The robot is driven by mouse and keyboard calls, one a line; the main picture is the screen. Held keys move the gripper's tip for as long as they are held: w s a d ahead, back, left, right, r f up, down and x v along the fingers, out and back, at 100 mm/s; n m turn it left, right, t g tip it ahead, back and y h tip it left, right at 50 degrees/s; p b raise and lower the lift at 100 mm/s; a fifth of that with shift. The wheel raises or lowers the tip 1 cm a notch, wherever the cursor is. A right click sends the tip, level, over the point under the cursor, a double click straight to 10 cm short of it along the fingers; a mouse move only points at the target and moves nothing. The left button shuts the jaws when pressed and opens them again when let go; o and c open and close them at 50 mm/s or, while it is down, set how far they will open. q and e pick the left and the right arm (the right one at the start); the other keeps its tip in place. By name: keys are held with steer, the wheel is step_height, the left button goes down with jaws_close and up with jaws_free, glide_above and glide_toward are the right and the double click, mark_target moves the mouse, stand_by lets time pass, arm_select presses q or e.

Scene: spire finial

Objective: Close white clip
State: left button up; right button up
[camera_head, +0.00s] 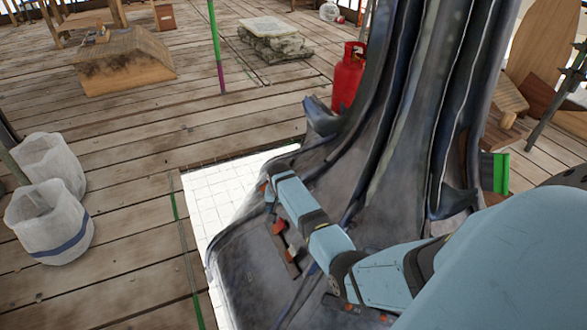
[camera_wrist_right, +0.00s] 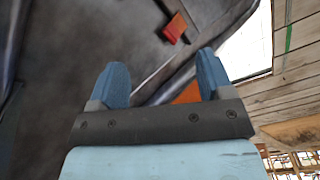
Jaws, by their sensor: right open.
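I cannot make out a white clip in either view. A red-orange piece (camera_head: 279,227) with a dark strip sits on the grey metal spire base (camera_head: 240,255). A red-orange piece on a dark bar (camera_wrist_right: 176,27) also shows in the right wrist view, beyond my fingertips. My right gripper (camera_wrist_right: 162,76) is open, with two blue fingers spread apart and nothing seen between their tips. An orange patch (camera_wrist_right: 188,93) shows behind the right-hand finger. In the head view my right arm reaches left across the spire base, and its gripper (camera_head: 268,192) is small there. My left gripper is out of view.
The tall fluted spire (camera_head: 400,120) rises at centre right, its flared base near my arm. A white tiled sheet (camera_head: 205,190) lies left of it. White bags (camera_head: 50,222) stand at far left. A red gas cylinder (camera_head: 347,76) stands behind. Plank floor at left is mostly clear.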

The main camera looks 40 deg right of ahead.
steer(key=a+f+n+h, duration=0.1)
steer(key=a+n+h, duration=0.15)
steer(key=n, duration=0.95)
steer(key=n+g+h+b, duration=0.1)
steer(key=n+g+h, duration=0.1)
steer(key=n, duration=0.9)
glide_toward(293, 249)
steer(key=shift+y, duration=0.25)
steer(key=b+x, duration=0.3)
steer(key=x, duration=0.1)
steer(key=shift+d+f+b, duration=0.2)
steer(key=shift+d+b, duration=0.1)
steer(key=shift+b, duration=0.05)
steer(key=b+x, duration=0.2)
steer(key=x, duration=0.3)
steer(key=shift+d+f, duration=0.2)
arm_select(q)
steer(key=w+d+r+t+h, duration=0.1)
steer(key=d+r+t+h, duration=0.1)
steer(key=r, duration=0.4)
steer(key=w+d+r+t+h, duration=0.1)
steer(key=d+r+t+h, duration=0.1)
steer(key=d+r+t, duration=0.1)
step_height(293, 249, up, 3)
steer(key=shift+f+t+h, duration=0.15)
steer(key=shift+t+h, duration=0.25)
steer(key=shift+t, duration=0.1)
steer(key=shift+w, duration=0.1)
